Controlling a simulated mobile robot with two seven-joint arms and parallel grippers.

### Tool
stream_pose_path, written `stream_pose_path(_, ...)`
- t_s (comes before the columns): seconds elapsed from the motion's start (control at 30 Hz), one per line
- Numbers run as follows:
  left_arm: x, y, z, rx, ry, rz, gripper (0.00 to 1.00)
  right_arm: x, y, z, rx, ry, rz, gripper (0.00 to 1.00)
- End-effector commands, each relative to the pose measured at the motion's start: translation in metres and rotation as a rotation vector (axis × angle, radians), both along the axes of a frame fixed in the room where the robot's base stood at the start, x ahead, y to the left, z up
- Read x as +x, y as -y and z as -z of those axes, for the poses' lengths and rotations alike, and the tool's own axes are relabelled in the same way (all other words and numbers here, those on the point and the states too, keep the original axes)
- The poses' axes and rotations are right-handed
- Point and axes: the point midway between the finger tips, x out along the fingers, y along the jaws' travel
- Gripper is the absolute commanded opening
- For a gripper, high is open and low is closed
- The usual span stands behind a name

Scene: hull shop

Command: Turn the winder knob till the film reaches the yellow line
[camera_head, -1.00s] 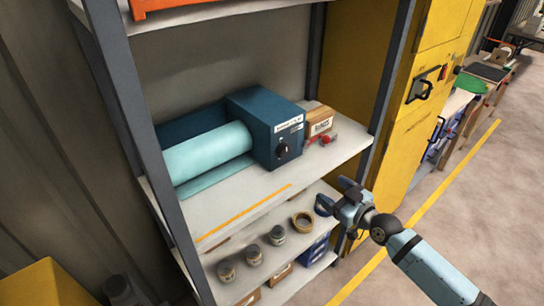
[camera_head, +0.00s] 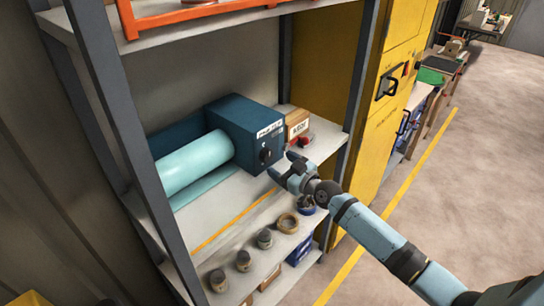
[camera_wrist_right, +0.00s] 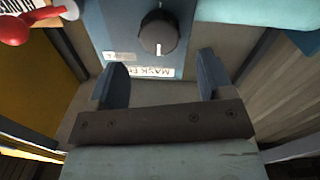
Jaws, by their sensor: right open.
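The blue winder (camera_head: 240,128) stands on the shelf, with a black round knob (camera_head: 265,155) on its end face. In the right wrist view the knob (camera_wrist_right: 158,35) shows a white mark pointing toward the gripper. A pale blue film roll (camera_head: 195,163) extends left from the winder, and a strip of film (camera_head: 207,186) lies flat below it. Bare shelf separates the film's front edge from the yellow line (camera_head: 232,222). My right gripper (camera_head: 283,164) is open and empty, just in front of the knob, fingers apart and not around it. My left gripper is out of view.
A cardboard box (camera_head: 298,122) and a red-handled item (camera_head: 305,141) stand right of the winder, close to my right gripper. A shelf post (camera_head: 352,120) rises at the right. Several jars and a tape ring (camera_head: 287,222) sit on the shelf below.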

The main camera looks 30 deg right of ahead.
Motion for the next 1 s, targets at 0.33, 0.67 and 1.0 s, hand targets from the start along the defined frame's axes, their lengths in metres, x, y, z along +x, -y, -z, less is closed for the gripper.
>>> stream_pose_path(0.33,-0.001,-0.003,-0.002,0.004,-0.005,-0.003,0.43,0.041,-0.012,0.000,0.001,0.000,0.000,0.74)
stream_pose_path(0.67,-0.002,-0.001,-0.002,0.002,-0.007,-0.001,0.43,0.043,-0.012,0.001,0.000,0.000,0.000,0.72)
stream_pose_path(1.0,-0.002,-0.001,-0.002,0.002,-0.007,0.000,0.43,0.043,-0.012,0.001,0.002,-0.001,0.000,0.24)
